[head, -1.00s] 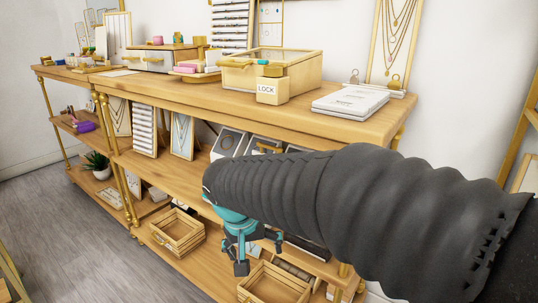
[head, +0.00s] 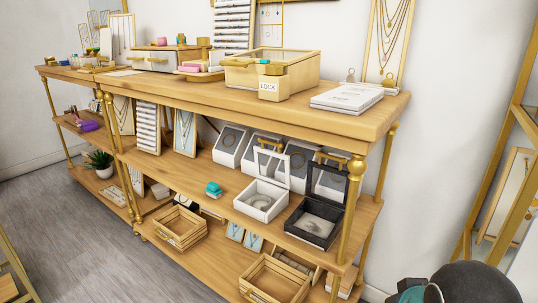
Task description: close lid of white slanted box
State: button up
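A white box (head: 261,203) stands on the middle shelf with its glass-paned lid (head: 272,166) raised open at the back. A round, light-coloured piece lies inside it. Several white slanted boxes, one of them here (head: 229,146), stand behind it with dark fronts and ring shapes. I cannot tell for certain which white box the task names. Only a dark and teal part of my arm shows at the bottom right, well away from the boxes. My gripper's fingers are not in view.
A black box (head: 311,224) with its lid raised stands just right of the white box. A small teal item (head: 213,188) lies to the left. A gold post (head: 352,195) rises at the shelf's front right. Wooden crates (head: 274,281) sit on the bottom shelf.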

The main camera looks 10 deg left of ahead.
aim_at(287, 158)
jog(key=u, duration=0.7)
jog(key=i, duration=0.75)
jog(key=z, duration=0.2)
jog(key=k, duration=0.5)
jog(key=z, duration=1.3)
jog(key=k, duration=0.85)
jog(key=u, duration=1.05)
jog(key=i, duration=0.5)
